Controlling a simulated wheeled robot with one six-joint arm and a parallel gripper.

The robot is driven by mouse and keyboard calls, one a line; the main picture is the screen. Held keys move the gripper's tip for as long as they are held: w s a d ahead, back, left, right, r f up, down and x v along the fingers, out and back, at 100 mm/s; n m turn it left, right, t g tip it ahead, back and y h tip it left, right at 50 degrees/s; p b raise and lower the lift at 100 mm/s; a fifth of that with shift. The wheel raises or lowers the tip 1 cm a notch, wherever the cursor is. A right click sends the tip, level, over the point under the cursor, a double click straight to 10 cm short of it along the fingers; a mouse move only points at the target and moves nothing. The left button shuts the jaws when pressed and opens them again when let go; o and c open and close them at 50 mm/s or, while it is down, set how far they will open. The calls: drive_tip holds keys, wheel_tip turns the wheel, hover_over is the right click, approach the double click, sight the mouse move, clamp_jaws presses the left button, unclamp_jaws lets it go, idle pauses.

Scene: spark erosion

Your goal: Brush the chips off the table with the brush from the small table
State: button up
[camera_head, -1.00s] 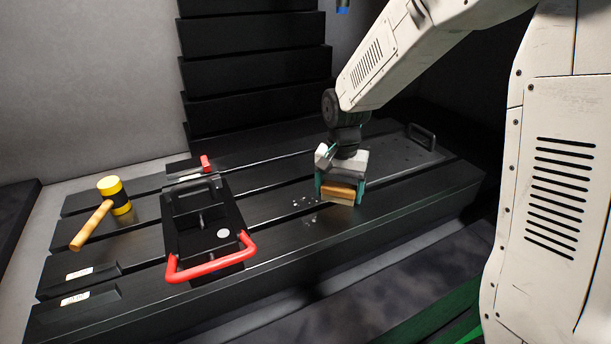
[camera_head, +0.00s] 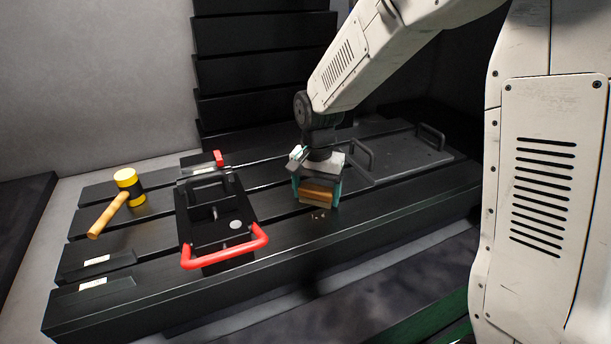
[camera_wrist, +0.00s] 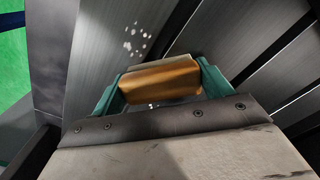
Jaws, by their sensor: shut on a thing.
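My gripper (camera_head: 317,187) is shut on the brush (camera_head: 319,195), a block with a wood-brown face, held between its green fingers. In the wrist view the brush (camera_wrist: 160,79) spans the gap between both fingers. The brush is low over the black slotted table (camera_head: 395,200); I cannot tell if it touches. A few small chips (camera_head: 319,215) show on the table just in front of the brush. The wrist view shows several pale chips (camera_wrist: 131,38) beyond the brush and one near its close side. The gripper may hide others.
A black vise-like fixture with a red handle (camera_head: 225,262) stands close to the left of my gripper. A yellow mallet (camera_head: 127,200) lies farther left. A dark plate with handles (camera_head: 405,158) is to the right.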

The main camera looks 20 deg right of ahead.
sight(304, 206)
drive_tip(key=shift+s+a, duration=0.2)
drive_tip(key=shift+a, duration=1.35)
drive_tip(key=shift+w+d, duration=0.2)
drive_tip(key=shift+w, duration=0.05)
drive_tip(key=shift+w+d, duration=0.25)
drive_tip(key=shift+w, duration=0.25)
drive_tip(key=shift+s+a+f, duration=0.1)
drive_tip(key=shift+a, duration=0.2)
drive_tip(key=shift+w+d, duration=0.2)
drive_tip(key=shift+d, duration=1.5)
drive_tip(key=shift+w+d, duration=0.25)
drive_tip(key=shift+d, duration=1.5)
drive_tip(key=shift+w+d, duration=0.2)
drive_tip(key=shift+d, duration=1.5)
drive_tip(key=shift+w+d+r, duration=0.1)
drive_tip(key=shift+d+r, duration=0.05)
drive_tip(key=shift+r, duration=0.1)
wheel_tip(304, 206, up, 2)
drive_tip(key=shift+r, duration=3)
